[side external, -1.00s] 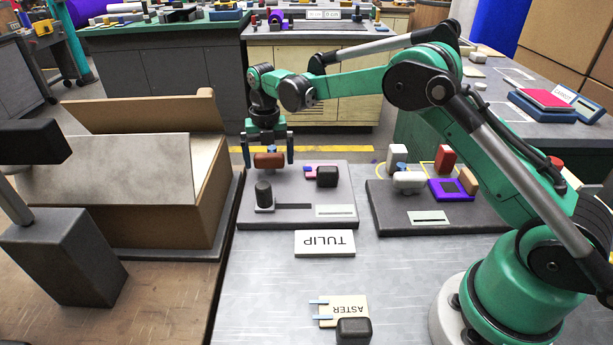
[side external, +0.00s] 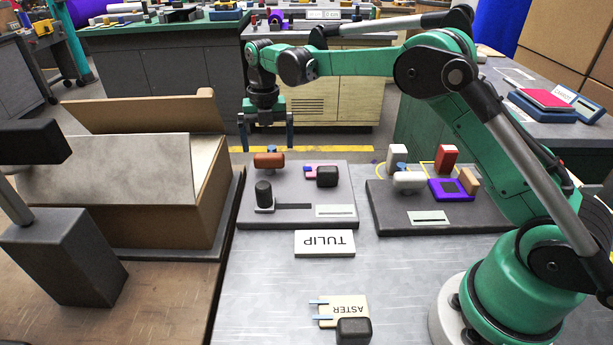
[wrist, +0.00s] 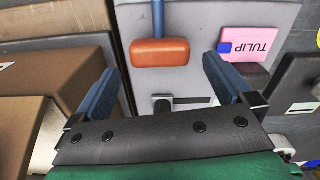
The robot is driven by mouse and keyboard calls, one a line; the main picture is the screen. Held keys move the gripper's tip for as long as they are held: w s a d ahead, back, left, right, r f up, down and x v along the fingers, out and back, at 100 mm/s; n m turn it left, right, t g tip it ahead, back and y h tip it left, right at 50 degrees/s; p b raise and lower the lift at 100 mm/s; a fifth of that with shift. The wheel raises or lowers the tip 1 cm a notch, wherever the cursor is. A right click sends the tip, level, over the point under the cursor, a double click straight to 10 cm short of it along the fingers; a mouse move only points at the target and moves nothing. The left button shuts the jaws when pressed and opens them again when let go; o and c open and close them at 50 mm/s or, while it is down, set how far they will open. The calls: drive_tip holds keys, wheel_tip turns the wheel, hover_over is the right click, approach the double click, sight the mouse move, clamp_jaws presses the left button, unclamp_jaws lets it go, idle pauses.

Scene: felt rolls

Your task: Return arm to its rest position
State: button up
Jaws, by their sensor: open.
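My green arm reaches over the table from its base at the right in the side view. My gripper (side external: 266,136) is open and empty, its fingers pointing down, above and apart from the left grey board (side external: 343,180). An orange-brown handled block (side external: 268,160) lies on that board below the gripper. In the wrist view the same orange block (wrist: 160,52) with its blue stem shows beyond and between the spread fingers (wrist: 175,90), touching neither.
A second dark board (side external: 390,220) with white, red and purple items lies to the right. An open cardboard box (side external: 205,190) stands at the left. A TULIP card (side external: 325,250) and an ASTER card (side external: 343,318) with a black block (side external: 353,331) lie in front.

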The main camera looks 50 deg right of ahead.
drive_tip(key=s+a+r+m+t, duration=0.1)
drive_tip(key=s+r+m+t, duration=0.3)
drive_tip(key=s+r+m, duration=0.75)
drive_tip(key=s+f+m+t, duration=0.1)
drive_tip(key=s+m, duration=0.3)
drive_tip(key=m, duration=0.4)
drive_tip(key=s+a+f+m+t, duration=0.1)
drive_tip(key=s+f+m, duration=0.3)
drive_tip(key=m, duration=0.5)
drive_tip(key=shift+s+f+t, duration=0.2)
drive_tip(key=shift+s+t, duration=0.15)
drive_tip(key=shift+t, duration=0.25)
